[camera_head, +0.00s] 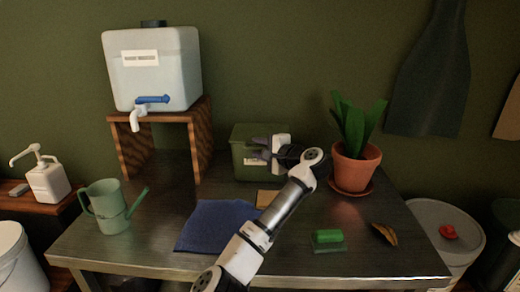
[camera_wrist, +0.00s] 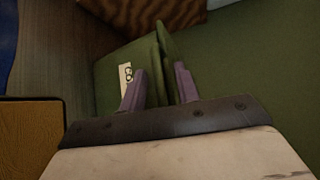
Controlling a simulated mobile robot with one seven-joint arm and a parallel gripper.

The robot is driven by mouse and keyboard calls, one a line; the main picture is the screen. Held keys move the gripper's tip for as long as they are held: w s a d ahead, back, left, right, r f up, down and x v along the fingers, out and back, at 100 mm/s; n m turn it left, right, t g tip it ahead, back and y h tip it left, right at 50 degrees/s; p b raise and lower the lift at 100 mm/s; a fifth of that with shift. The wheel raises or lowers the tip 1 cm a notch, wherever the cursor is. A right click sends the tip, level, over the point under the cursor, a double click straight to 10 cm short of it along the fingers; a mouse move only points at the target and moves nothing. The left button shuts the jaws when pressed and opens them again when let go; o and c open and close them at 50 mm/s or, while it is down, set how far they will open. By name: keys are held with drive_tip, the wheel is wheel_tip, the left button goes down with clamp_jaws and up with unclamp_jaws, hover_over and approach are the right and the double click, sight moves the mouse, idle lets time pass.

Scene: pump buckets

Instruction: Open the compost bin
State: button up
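The compost bin (camera_head: 242,168) is a green box with a pale label, standing at the back of the metal table against the wall. Its lid (camera_head: 250,128) looks shut. In the wrist view the bin (camera_wrist: 112,72) appears tilted, with its label and the raised lid edge (camera_wrist: 163,45) showing. My gripper (camera_head: 259,148) is at the bin's right front, its fingers pointing left across it. In the wrist view my gripper (camera_wrist: 160,88) has its fingers apart, with the lid edge running between them. I cannot tell whether either finger touches it.
A potted plant (camera_head: 356,165) stands right of the bin, close to my wrist. A wooden stand (camera_head: 202,135) with a water tank (camera_head: 160,75) is at left. A blue cloth (camera_head: 215,225), watering can (camera_head: 110,207) and green sponge (camera_head: 329,236) lie nearer the front.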

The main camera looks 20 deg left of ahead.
clamp_jaws()
drive_tip(key=shift+r, duration=0.1)
idle(0.3)
